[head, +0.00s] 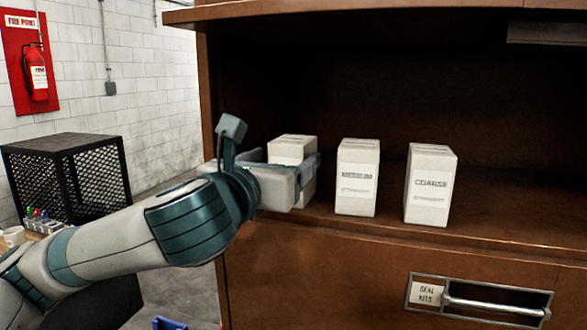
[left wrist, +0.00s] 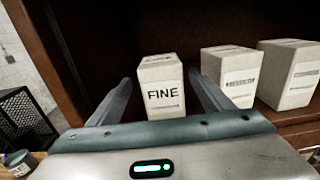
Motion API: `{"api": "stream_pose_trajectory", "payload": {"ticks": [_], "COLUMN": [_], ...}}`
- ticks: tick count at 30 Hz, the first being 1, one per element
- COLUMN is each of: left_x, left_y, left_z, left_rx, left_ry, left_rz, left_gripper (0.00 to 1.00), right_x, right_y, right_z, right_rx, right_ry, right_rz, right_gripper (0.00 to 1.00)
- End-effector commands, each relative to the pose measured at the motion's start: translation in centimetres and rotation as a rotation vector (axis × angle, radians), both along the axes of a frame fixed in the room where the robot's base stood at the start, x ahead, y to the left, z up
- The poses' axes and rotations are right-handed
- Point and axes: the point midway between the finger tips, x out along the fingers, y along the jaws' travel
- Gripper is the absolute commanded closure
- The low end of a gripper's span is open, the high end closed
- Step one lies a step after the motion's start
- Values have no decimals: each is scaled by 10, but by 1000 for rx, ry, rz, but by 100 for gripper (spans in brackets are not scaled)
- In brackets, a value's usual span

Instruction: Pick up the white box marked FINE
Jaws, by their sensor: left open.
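The white box marked FINE (left wrist: 162,88) stands upright on the brown shelf, between the two spread fingers of my left gripper (left wrist: 160,92) in the left wrist view. The fingers are apart, with a gap showing beside the box. My right gripper is in neither view.
A white box marked MEDIUM (head: 357,178) and one marked COARSE (head: 430,186) stand to the right on the same shelf (head: 400,232). A drawer (head: 480,297) labelled SEAL KITS is below. The cabinet's left side panel (head: 212,100) is close to my left gripper.

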Motion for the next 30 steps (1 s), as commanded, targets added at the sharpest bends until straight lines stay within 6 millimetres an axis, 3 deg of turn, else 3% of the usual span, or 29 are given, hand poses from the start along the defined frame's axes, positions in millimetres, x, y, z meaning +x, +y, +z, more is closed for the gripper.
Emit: {"api": "stream_pose_trajectory", "payload": {"ticks": [5, 18, 30], "left_x": [5, 46, 48], "left_y": [-2, -18, -19], "left_z": [1, -1, -2], "left_rx": [0, 0, 0], "left_ry": [2, 2, 0], "left_rz": [0, 0, 1], "left_gripper": [27, 27, 27], "right_x": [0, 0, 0], "right_y": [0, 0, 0], "right_z": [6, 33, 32], "right_rx": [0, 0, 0], "right_ry": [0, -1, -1], "right_rz": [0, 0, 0], "right_gripper": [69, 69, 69]}}
